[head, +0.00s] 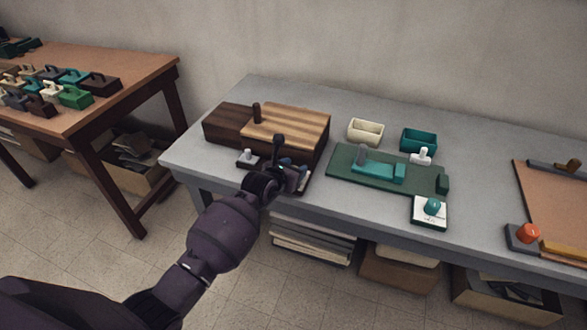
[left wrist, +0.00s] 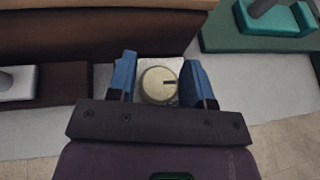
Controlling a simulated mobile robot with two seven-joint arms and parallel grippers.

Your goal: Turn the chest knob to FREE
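The chest (head: 226,128) is a dark brown wooden box with a striped lid (head: 300,122), standing at the left part of the grey table. The chest knob (left wrist: 157,92) is a round cream knob with a short dark mark on its right side, seen in the left wrist view on a pale plate in front of the chest. My left gripper (head: 293,166) is at the chest's front right; its open blue fingers (left wrist: 160,66) stand on either side of the knob, with gaps showing. No FREE lettering is readable. The head view does not show the knob clearly. My right gripper is out of view.
A white-topped stub (head: 247,158) on a dark base is left of my gripper. A green board (head: 345,180) with a teal block, two small bins and a teal knob on a white plate (head: 430,217) stand to the right. A red knob (head: 528,233) is farther right.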

